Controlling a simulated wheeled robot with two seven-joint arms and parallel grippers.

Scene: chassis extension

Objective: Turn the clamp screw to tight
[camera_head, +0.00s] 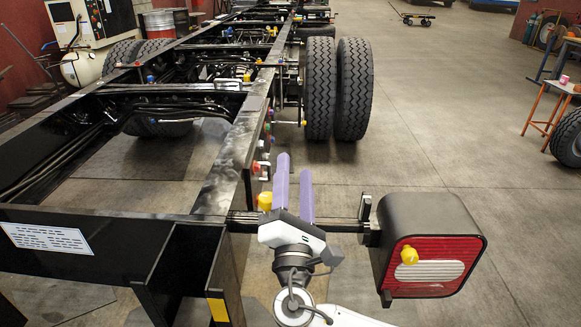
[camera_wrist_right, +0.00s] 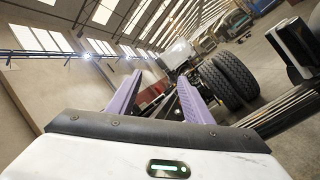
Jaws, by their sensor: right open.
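My right gripper (camera_head: 294,166) is in the lower middle of the head view, beside the black chassis rail (camera_head: 238,150). Its two purple fingers point away from me, apart, with nothing visible between them. They also show in the right wrist view (camera_wrist_right: 160,78). A yellow knob (camera_head: 264,201) is just left of the gripper. A small upright black clamp-like bracket (camera_head: 365,208) stands on the bar beside the tail lamp (camera_head: 432,262), right of the gripper. I cannot tell which part is the clamp screw. My left gripper is not in view.
The black chassis frame (camera_head: 90,236) fills the left side. Twin tyres (camera_head: 338,88) stand farther along its right side. A yellow knob (camera_head: 409,255) sits on the lamp's red face. The concrete floor (camera_head: 440,130) at right is mostly clear.

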